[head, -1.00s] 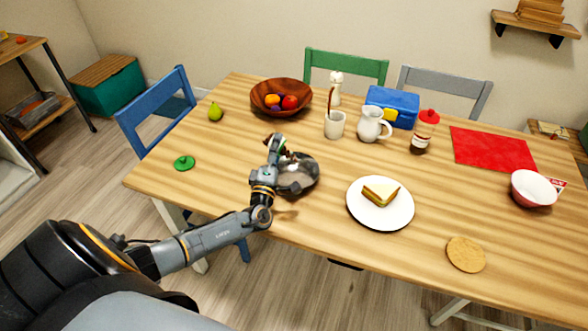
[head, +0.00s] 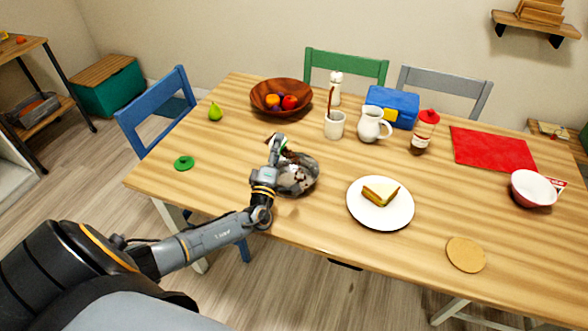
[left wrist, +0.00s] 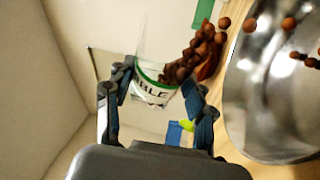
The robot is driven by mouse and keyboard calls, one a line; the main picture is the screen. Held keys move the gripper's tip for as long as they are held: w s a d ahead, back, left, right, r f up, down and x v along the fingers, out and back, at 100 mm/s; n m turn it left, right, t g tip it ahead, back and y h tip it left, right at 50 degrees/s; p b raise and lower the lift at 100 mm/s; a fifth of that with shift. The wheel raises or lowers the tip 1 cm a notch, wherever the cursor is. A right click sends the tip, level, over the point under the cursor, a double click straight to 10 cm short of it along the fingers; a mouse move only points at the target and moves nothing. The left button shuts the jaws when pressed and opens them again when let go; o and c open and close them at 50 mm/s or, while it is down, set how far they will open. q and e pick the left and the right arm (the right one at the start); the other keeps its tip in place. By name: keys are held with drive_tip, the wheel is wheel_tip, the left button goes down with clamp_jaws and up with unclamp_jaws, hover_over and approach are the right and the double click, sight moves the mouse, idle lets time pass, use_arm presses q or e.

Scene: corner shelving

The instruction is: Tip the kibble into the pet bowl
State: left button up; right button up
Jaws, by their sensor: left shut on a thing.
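My left gripper (head: 277,150) is shut on a clear kibble tub with a green rim and a partly readable label. In the left wrist view the tub (left wrist: 152,88) sits between the fingers (left wrist: 155,92), tilted, with brown kibble (left wrist: 203,48) tumbling from its mouth toward the bowl. The shiny metal pet bowl (head: 305,182) stands on the table just right of the gripper. It also shows in the left wrist view (left wrist: 262,110), with several pieces of kibble over or in it. The gripper and arm hide the tub in the head view. My right gripper is not in view.
A green lid (head: 184,163) lies on the table at left. A plate (head: 405,213) with a sandwich is right of the bowl. A wooden fruit bowl (head: 267,88), white cup (head: 334,128) and jug (head: 368,124) stand behind. The table's front edge is close.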

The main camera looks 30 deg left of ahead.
use_arm(q)
drive_tip(key=shift+d+r+m+t+h, duration=0.2)
drive_tip(key=shift+m+t, duration=0.1)
drive_tip(key=shift+m, duration=0.35)
drive_tip(key=shift+d+r+m+t+h, duration=0.2)
drive_tip(key=shift+m+t, duration=0.1)
drive_tip(key=shift+m, duration=0.35)
idle(1.9)
